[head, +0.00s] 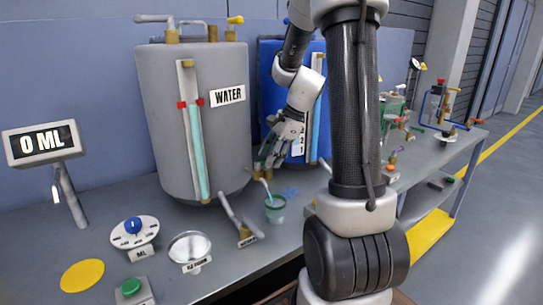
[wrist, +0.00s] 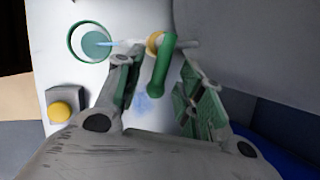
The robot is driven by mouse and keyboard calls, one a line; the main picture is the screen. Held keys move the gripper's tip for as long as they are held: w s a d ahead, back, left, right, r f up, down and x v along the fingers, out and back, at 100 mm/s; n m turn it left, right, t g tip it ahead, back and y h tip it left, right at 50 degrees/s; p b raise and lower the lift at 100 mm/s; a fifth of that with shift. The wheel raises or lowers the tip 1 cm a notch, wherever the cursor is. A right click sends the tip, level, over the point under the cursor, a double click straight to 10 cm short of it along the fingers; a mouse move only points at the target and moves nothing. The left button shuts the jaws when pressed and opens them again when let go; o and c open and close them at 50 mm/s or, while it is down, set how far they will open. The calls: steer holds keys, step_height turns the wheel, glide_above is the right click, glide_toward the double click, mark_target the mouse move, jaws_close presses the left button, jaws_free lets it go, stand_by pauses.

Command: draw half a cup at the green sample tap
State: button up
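The sample tap has a brass body (wrist: 155,42) and a green lever (wrist: 161,68) in the wrist view. A pale blue stream runs from its spout towards the cup. The green-rimmed cup (head: 275,208) stands on the bench under the tap in the head view. In the wrist view the cup (wrist: 92,43) shows from above with teal liquid inside; its level is hard to judge. My gripper (wrist: 160,78) is open, its fingers apart on either side of the lever. Contact with the lever cannot be told. In the head view my gripper (head: 274,152) is just above the tap.
A grey WATER tank (head: 222,140) stands left of a blue tank (head: 268,75). A 0 ML display (head: 41,143), blue dial (head: 133,226), green button (head: 131,287), metal dish (head: 189,246) and yellow disc (head: 82,275) are on the left. Blue splashes (head: 291,191) mark the bench beside the cup.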

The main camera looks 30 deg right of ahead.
steer(key=shift+c, duration=0.3)
jaws_close()
steer(key=shift+w+n+g+y, duration=0.15)
steer(key=shift+w+n+g, duration=0.15)
steer(key=shift+n, duration=0.35)
steer(key=shift+w+n+g+y, duration=0.15)
steer(key=shift+w+n+g, duration=0.15)
steer(key=shift+n, duration=0.35)
steer(key=shift+s, duration=0.1)
steer(key=shift+o, duration=0.3)
jaws_free()
steer(key=shift+d, duration=0.1)
steer(key=v, duration=1.2)
